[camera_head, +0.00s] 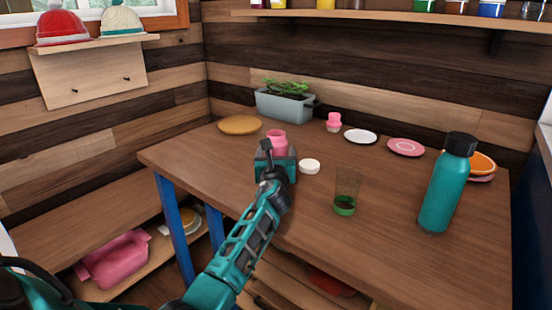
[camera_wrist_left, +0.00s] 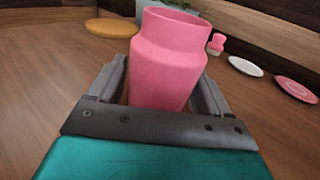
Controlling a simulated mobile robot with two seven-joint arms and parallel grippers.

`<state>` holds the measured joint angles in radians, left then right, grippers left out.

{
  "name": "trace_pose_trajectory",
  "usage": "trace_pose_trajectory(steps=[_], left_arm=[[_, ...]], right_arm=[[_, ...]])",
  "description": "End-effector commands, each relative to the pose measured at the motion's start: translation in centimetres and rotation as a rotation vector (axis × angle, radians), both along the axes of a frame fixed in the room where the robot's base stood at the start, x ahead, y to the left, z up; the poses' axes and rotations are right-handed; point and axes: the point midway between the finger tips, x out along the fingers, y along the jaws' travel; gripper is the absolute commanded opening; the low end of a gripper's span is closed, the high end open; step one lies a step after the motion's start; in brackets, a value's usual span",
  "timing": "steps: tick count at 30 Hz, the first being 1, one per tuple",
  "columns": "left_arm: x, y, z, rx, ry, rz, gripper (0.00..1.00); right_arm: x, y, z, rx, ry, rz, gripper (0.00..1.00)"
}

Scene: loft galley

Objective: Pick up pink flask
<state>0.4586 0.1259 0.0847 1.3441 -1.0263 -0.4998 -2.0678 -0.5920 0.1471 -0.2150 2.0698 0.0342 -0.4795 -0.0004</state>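The pink flask (camera_head: 277,140) stands open-topped at the left part of the wooden table, partly hidden behind my left gripper (camera_head: 276,160) in the head view. In the left wrist view the flask (camera_wrist_left: 168,65) is upright between the two fingers of my left gripper (camera_wrist_left: 160,90), one finger on each side. The fingers are very close to its sides; I cannot tell whether they press on it. Its base is hidden by the gripper. My right gripper is not in view.
A white lid (camera_head: 309,166) lies just right of the flask. A glass with green contents (camera_head: 345,195) and a teal bottle (camera_head: 447,185) stand further right.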

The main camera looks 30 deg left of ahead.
Motion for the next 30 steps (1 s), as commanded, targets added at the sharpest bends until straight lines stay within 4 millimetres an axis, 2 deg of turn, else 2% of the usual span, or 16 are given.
trace_pose_trajectory(steps=[2, 15, 23, 26, 30], left_arm=[[0.0, 0.0, 0.0, 0.0, 0.0, 0.0, 0.71], [0.0, 0.0, 0.0, -0.001, 0.001, 0.0, 0.3], [0.0, 0.0, 0.4, 0.0, -0.002, -0.001, 0.29], [0.0, 0.0, 1.4, 0.002, -0.003, -0.001, 0.29], [0.0, 0.0, 4.4, 0.003, -0.005, -0.001, 0.29]], right_arm=[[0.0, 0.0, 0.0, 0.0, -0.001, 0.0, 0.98], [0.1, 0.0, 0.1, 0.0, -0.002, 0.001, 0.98], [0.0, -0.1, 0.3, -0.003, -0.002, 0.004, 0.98], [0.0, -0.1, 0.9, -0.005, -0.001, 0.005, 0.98], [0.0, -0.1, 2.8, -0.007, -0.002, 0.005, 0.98]])
